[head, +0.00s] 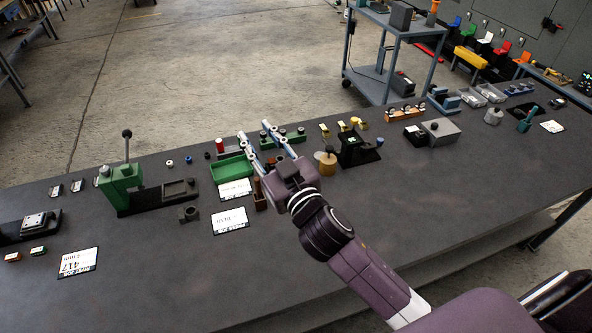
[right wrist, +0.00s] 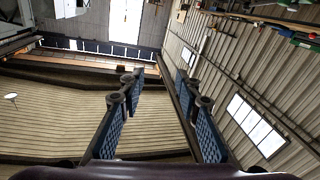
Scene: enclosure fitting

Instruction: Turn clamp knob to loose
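My right gripper (head: 255,133) reaches up from the lower right in the head view, over the middle of the bench. Its two blue-faced fingers are apart with nothing between them; they also show open in the right wrist view (right wrist: 157,85). I cannot tell for sure which part is the clamp knob. A black fixture (head: 357,152) with a green mark stands to the right of the gripper, apart from it. Knob settings are too small to read. My left gripper is not in view.
A green tray (head: 233,169) lies close beside the gripper's fingers. A green lever press (head: 121,188) stands at left. A tan round pot (head: 327,163) sits between gripper and black fixture. The bench's front right (head: 470,185) is clear. A grey cart (head: 372,77) stands behind.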

